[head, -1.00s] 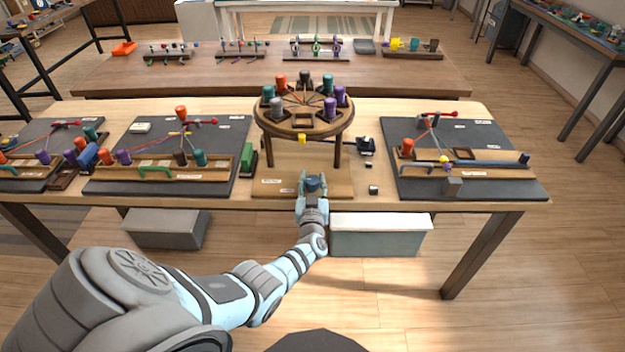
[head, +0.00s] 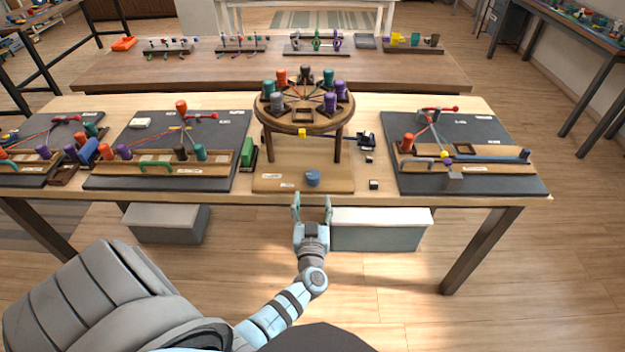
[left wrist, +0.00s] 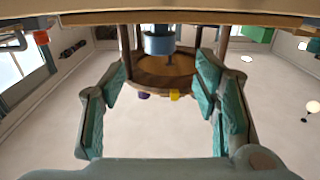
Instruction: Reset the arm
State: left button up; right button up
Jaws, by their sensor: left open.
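My left gripper (head: 311,208) is open and empty, just in front of the table's front edge in the head view. A blue bobbin (head: 312,178) stands on the light wooden base board (head: 270,180) of the round braiding stand, beyond my fingertips and apart from them. In the left wrist view the open fingers (left wrist: 152,95) frame an empty gap, and a blue bobbin (left wrist: 158,43) shows ahead between them. The round stand (head: 303,125) carries several coloured bobbins around its disc, with cords running toward its middle. My right gripper is not in view.
Dark boards with cords and bobbins lie left (head: 150,145) and right (head: 475,135) of the stand. A small black block (head: 374,184) sits right of the base board. A pale box (head: 380,232) is under the table. Open floor lies in front.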

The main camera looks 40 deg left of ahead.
pick_arm(q)
jog(key=shift+v, duration=0.9)
jog(key=d+f+m+h, duration=0.3)
jog(key=d+f+h, duration=0.4)
jog(key=f, duration=0.1)
jog(key=s+d+f+m+g+h, duration=0.1)
jog(key=s+d+f+g+h, duration=0.1)
jog(key=s+f, duration=0.45)
jog(key=s+d+f+m+g+h, duration=0.1)
jog(key=s+d+f+g, duration=0.2)
jog(key=f, duration=0.6)
jog(key=s+a+f+m+g, duration=0.1)
jog(key=s+f+g, duration=0.1)
jog(key=s, duration=0.8)
jog(key=s+a+f+m+g, duration=0.1)
jog(key=s+f+g, duration=0.2)
jog(key=s, duration=0.7)
jog(key=s+a+f+g, duration=0.2)
jog(key=s+f, duration=0.4)
jog(key=s, duration=0.5)
jog(key=shift+f+m+g, duration=0.2)
jog(key=shift+m+g, duration=0.2)
jog(key=shift+g, duration=0.2)
